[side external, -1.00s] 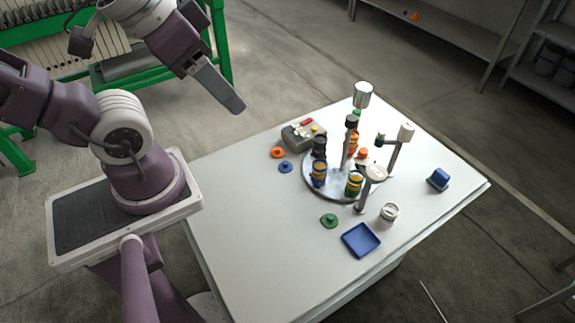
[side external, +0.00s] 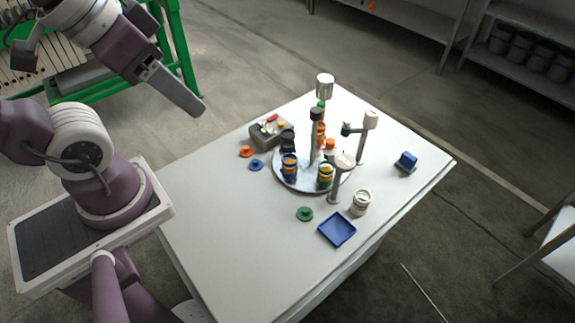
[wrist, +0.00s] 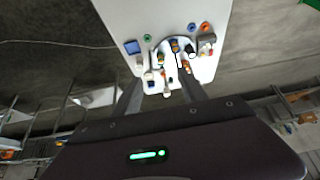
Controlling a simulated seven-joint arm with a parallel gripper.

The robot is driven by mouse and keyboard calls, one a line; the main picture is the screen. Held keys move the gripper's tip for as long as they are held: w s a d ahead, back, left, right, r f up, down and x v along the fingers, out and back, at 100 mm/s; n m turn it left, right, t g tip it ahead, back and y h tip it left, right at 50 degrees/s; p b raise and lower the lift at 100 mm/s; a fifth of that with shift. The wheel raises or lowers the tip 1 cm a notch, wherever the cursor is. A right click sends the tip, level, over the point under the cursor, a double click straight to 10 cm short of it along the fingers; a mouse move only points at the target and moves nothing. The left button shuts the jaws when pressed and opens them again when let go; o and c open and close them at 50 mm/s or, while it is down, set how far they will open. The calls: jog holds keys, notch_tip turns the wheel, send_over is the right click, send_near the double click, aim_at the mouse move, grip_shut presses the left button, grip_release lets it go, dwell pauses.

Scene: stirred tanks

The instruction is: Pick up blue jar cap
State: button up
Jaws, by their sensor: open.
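The blue jar cap (side external: 256,165) is a small flat disc with a raised knob. It lies on the white table, left of the round metal plate, and also shows in the wrist view (wrist: 191,27). My gripper (side external: 196,108) is raised to the left of the table in the side view, well apart from the cap. In the wrist view its two fingers (wrist: 160,92) are spread, with nothing held between them.
An orange cap (side external: 246,151) lies close to the blue one. A grey control box (side external: 268,133) stands behind it. The plate (side external: 300,184) carries jars and stirrer posts. A green cap (side external: 304,214), blue tray (side external: 337,230) and white jar (side external: 360,202) lie nearer. The front-left table is clear.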

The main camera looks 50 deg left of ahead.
dwell(0.3)
jog(key=shift+c, duration=1)
jog(key=m+g, duration=0.6)
jog(key=m, duration=0.9)
send_over(255, 160)
notch_tip(255, 160, down, 35)
notch_tip(255, 160, down, 7)
jog(key=shift+d+f, duration=0.1)
grip_shut()
